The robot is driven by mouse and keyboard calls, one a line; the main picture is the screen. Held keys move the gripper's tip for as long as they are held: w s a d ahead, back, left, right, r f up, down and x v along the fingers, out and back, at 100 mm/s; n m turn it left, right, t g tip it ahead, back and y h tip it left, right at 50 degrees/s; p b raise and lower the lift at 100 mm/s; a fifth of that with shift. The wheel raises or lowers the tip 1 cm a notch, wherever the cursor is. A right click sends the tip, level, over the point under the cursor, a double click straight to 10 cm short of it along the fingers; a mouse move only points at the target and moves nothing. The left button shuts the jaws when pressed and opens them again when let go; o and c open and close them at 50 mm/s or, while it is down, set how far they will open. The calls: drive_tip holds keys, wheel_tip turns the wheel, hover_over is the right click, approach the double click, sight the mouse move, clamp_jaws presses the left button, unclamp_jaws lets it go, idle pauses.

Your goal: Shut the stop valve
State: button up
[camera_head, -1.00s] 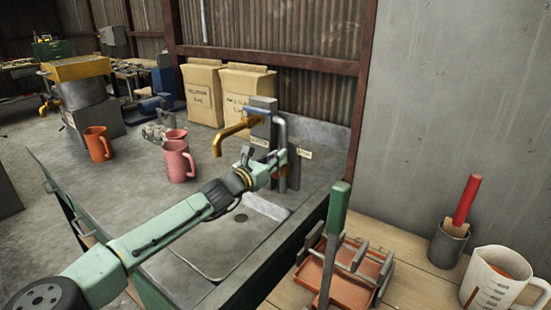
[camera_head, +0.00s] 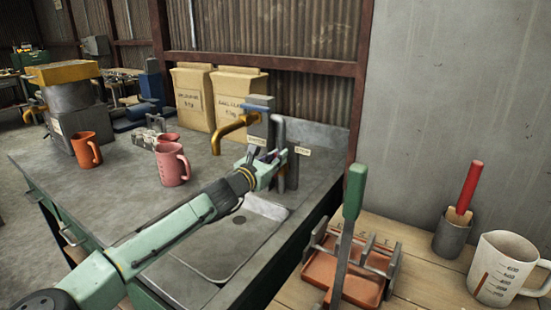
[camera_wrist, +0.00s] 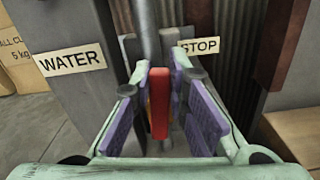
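The stop valve's red lever (camera_wrist: 159,103) stands upright in the wrist view, in front of a grey pipe (camera_wrist: 148,30). A "STOP" label (camera_wrist: 198,46) is to its right. My gripper (camera_wrist: 160,85) has its purple-padded fingers on either side of the lever, with small gaps showing, so it looks open around it. In the head view my gripper (camera_head: 268,168) is at the grey pipes (camera_head: 292,165) behind the sink, and hides the lever. The "STOP" label (camera_head: 302,151) shows just right of the pipes.
A brass spout (camera_head: 230,130) and a blue bar (camera_head: 257,107) are close to the gripper. A "WATER" label (camera_wrist: 70,60) is left of the lever. Pink (camera_head: 172,165) and orange (camera_head: 86,150) jugs stand left on the counter. A green-handled press (camera_head: 353,195) stands at front right.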

drive_tip(key=shift+o, duration=0.8)
drive_tip(key=v, duration=1.2)
drive_tip(key=shift+c, duration=0.2)
